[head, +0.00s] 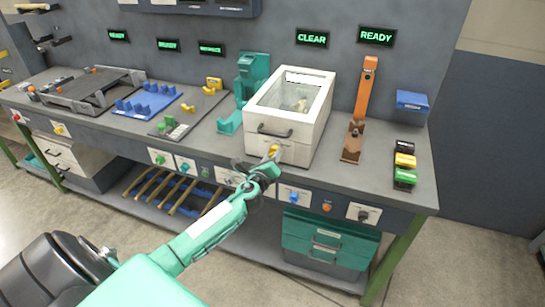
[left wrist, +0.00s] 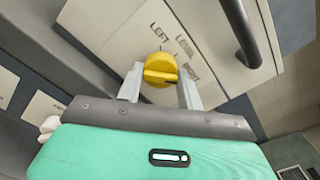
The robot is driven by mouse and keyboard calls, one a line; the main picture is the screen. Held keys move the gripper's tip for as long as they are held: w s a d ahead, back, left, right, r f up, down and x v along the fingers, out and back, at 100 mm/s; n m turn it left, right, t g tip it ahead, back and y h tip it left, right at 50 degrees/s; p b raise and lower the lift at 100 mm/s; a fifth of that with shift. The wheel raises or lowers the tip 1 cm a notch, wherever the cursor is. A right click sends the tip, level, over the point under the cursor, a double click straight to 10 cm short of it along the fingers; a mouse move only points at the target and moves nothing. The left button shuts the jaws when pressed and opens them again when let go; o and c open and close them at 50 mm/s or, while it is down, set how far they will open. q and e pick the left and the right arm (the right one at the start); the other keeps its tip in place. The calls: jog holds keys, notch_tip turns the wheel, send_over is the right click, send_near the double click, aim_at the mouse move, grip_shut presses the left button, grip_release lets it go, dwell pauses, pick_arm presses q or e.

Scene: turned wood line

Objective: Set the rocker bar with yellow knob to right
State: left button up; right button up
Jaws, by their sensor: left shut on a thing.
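The yellow knob (left wrist: 160,69) sits on the front of a white box (left wrist: 125,30), with the words LEFT, LEVEL and a partly covered RIGHT printed around it. In the head view the yellow knob (head: 273,150) shows low on the front of the white box (head: 318,147), beyond my gripper. My left gripper (head: 270,160) reaches the knob from the front, its two fingers on either side of it, shut on it. The left wrist view shows the fingers (left wrist: 160,85) flanking the knob. No separate rocker bar can be made out. My right gripper is not in view.
The white box has a glass lid (head: 290,95) and a dark handle (head: 274,131). A teal press (head: 250,80) stands left of it, an orange lever (head: 366,90) right of it. The bench front edge carries several coloured knobs below my gripper. A blue box (head: 412,101) lies at the right.

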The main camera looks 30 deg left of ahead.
pick_arm(q)
jog(key=shift+f, duration=0.1)
jog(key=o, duration=1)
jog(key=b+v, duration=0.2)
jog(key=v, duration=1.1)
jog(key=shift+s, duration=0.4)
